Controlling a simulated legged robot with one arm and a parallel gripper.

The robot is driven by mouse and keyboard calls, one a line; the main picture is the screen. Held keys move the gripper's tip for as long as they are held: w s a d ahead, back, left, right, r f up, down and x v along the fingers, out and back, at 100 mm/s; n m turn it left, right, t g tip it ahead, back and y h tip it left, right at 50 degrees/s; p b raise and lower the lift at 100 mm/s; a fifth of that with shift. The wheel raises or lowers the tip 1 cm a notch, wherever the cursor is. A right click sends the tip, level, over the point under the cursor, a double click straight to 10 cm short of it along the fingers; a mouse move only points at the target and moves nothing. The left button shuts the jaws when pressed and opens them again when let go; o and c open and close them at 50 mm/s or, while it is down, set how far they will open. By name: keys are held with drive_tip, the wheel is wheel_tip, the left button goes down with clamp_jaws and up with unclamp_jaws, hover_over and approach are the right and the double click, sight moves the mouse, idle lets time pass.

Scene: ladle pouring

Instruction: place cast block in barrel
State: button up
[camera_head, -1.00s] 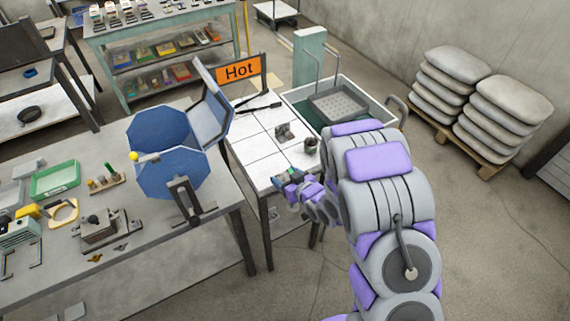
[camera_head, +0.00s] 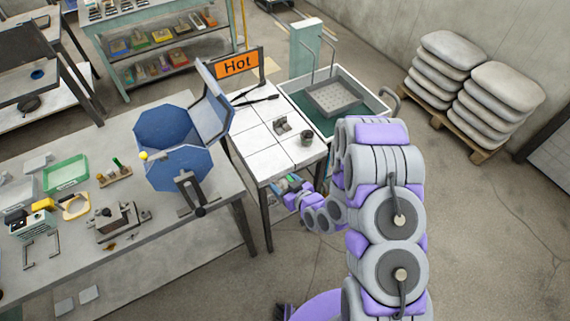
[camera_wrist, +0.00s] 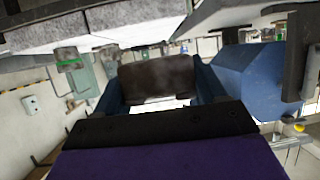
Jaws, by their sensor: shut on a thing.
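The barrel (camera_head: 178,168) is a blue, many-sided tub with its lid (camera_head: 217,105) swung open, standing on the grey bench left of my gripper. It also shows at the right in the wrist view (camera_wrist: 250,72). My gripper (camera_head: 288,186) is at the front edge of the white tiled table. In the wrist view my gripper (camera_wrist: 160,88) is shut on a dark brown-grey block (camera_wrist: 158,76), which sits between its blue fingers and looks like the cast block. In the head view the held block cannot be made out clearly. My gripper is apart from the barrel.
The white tiled table (camera_head: 290,157) holds a small grey metal piece (camera_head: 281,127), a dark cup (camera_head: 307,137) and tongs. A "Hot" sign (camera_head: 237,64) stands at its back. A water tank (camera_head: 375,100) is behind. The grey bench (camera_head: 165,225) carries a green tray (camera_head: 65,174) and fixtures.

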drive_tip(key=shift+d, duration=0.1)
drive_tip(key=w+d+r+m+t+h+b, duration=0.1)
drive_tip(key=w+d+r+m+h+b, duration=0.1)
drive_tip(key=w+d+r, duration=0.4)
drive_tip(key=w+d+r+m+t+h+b, duration=0.1)
drive_tip(key=w+d+r+m+h+b, duration=0.2)
drive_tip(key=d+r, duration=0.8)
drive_tip(key=w+m+h, duration=0.2)
drive_tip(key=w+h, duration=0.1)
drive_tip(key=shift+w+d+m+t, duration=0.15)
drive_tip(key=shift+d+m+t, duration=0.15)
drive_tip(key=shift+t, duration=0.1)
